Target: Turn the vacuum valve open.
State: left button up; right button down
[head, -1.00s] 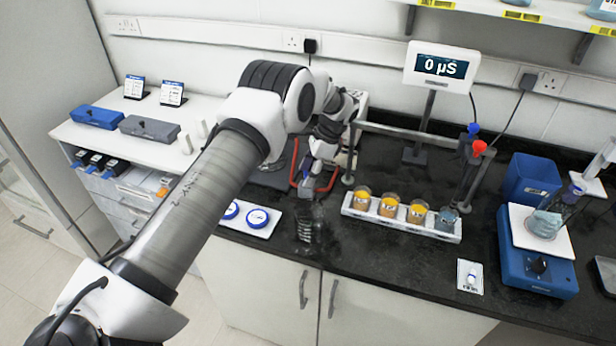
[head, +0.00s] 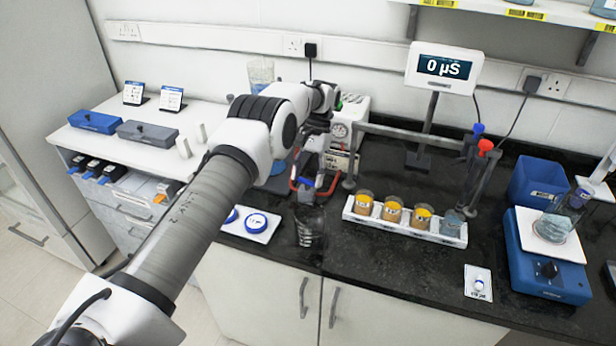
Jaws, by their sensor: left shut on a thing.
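My left arm reaches in from the left, and its gripper (head: 307,176) points down over the dark bench. Its jaws are shut at a small blue piece (head: 305,183), which looks like the vacuum valve's handle; the jaws and my wrist hide most of it. How far the valve is turned cannot be told. Just in front stands a clear ridged glass piece (head: 309,228). Behind my wrist is a pale box with a round gauge (head: 340,130), partly covered by my arm. My right gripper is not in view.
A white rack (head: 404,223) of filled beakers stands right of the gripper. A grey rail (head: 405,134) and a meter reading 0 µS (head: 444,68) stand behind it. Blue-lidded dishes on a white pad (head: 248,224) lie left.

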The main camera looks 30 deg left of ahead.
aim_at(307, 180)
pick_arm(q)
jog(key=shift+n+h, duration=0.3)
jog(key=shift+n, duration=0.5)
jog(key=o, duration=1.2)
jog(key=shift+c, duration=0.2)
notch_tip(307, 180, up, 10)
